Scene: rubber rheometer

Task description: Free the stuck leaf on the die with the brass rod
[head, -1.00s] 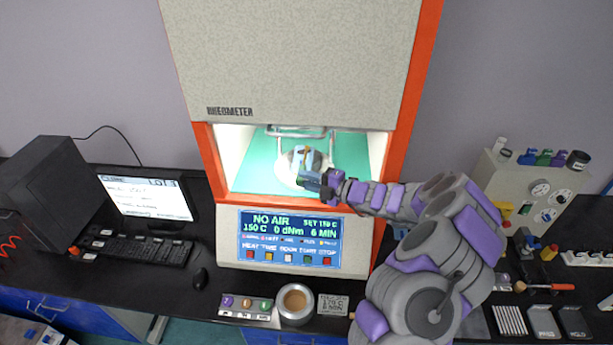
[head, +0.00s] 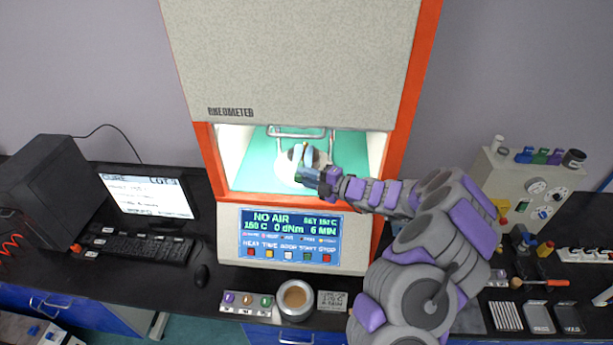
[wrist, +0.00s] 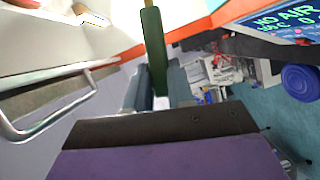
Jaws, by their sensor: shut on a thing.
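My gripper (head: 310,178) reaches into the lit chamber of the rheometer from the right, at the front edge of the round pale die (head: 322,160). In the wrist view my gripper (wrist: 158,88) is shut on a dark green handle, which I take to be the brass rod's grip (wrist: 154,45). Its far end runs out of the top of that view, with only a hint of brass there. A pale blue-grey piece (head: 307,154) stands over the die beside a thin yellowish strip. I cannot tell for sure which is the leaf, or whether the rod touches it.
The orange chamber frame (head: 381,170) is close to my arm on the right. A metal bar handle (head: 296,133) is at the back. The control panel (head: 292,240) reads "NO AIR". A metal cup (head: 295,301) and a sample tray (head: 246,303) stand in front.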

